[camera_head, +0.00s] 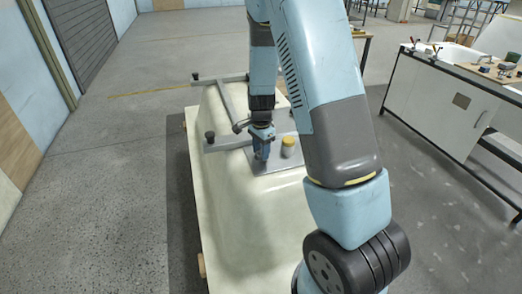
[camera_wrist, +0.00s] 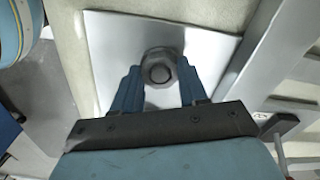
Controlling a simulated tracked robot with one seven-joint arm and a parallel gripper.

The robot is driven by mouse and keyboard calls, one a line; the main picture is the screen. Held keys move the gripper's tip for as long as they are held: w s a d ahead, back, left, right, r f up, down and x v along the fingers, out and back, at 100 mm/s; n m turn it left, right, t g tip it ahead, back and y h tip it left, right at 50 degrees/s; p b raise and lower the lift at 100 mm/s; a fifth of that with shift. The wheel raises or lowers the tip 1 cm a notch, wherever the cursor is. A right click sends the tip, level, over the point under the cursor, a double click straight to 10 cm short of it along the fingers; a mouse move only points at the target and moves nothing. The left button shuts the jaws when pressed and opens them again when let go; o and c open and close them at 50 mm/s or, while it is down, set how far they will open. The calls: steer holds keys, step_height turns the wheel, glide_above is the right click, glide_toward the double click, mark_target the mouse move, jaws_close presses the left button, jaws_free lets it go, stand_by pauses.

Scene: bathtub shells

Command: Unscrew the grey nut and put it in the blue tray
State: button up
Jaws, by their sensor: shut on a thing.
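The grey nut (camera_wrist: 157,67) shows in the wrist view, seen from above on a bare metal plate (camera_wrist: 105,30). The two blue fingers of my gripper (camera_wrist: 160,88) stand on its left and right sides and are shut on it. In the head view my gripper (camera_head: 262,148) points down at the metal plate (camera_head: 265,175) on the cream tub shell (camera_head: 222,215); the nut is hidden there behind the fingers. I cannot make out the blue tray for certain; a blue edge shows at the top left of the wrist view.
A grey metal frame with knobs (camera_head: 210,137) lies across the shell on the left. The floor at the left is clear.

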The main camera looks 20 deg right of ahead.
steer(key=o, duration=1.2)
steer(key=shift+c, duration=0.7)
steer(key=m, duration=0.5)
steer(key=shift+m, duration=0.4)
steer(key=m, duration=0.7)
